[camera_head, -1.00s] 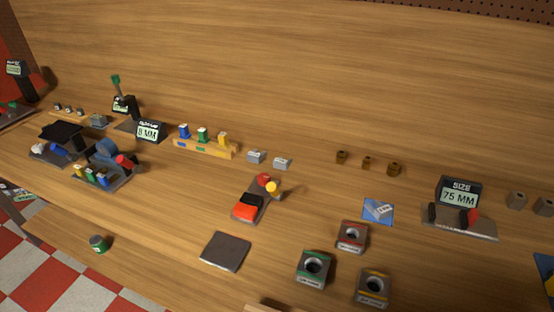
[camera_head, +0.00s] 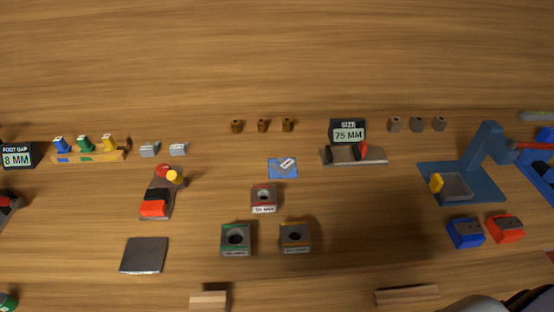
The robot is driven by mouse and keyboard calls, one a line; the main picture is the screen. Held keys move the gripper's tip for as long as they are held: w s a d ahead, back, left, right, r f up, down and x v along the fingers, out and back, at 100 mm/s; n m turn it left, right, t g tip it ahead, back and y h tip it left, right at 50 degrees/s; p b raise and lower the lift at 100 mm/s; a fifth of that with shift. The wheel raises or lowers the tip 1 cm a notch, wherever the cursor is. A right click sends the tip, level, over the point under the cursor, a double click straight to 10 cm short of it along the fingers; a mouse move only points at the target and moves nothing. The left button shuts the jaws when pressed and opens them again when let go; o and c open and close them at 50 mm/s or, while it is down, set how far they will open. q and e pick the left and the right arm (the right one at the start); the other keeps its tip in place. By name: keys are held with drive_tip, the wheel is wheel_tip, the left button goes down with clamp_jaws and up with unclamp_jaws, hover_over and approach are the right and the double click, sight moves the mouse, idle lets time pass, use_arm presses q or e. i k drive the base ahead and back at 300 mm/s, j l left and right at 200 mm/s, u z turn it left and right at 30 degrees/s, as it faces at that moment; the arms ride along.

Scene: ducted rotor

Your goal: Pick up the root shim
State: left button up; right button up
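No part in view carries a readable root shim label, so I cannot tell for certain which one it is. A black display (camera_head: 17,155) at the left edge reads "ROOT GAP 8 MM". Beside it, a wooden rack (camera_head: 90,156) holds a blue piece (camera_head: 61,144), a green piece (camera_head: 84,142) and a yellow piece (camera_head: 109,142), all upright. Two small grey blocks, a left one (camera_head: 149,150) and a right one (camera_head: 178,149), lie right of the rack. Neither of my grippers is in view.
Red, green and yellow-banded square blocks (camera_head: 264,199) stand mid-bench. A "SIZE 75 MM" display (camera_head: 347,132) and a blue press (camera_head: 484,160) stand right. A dark plate (camera_head: 145,255) lies front left. The back of the bench is clear.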

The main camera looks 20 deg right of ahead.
sight(177, 149)
drive_tip(key=j+z, duration=1)
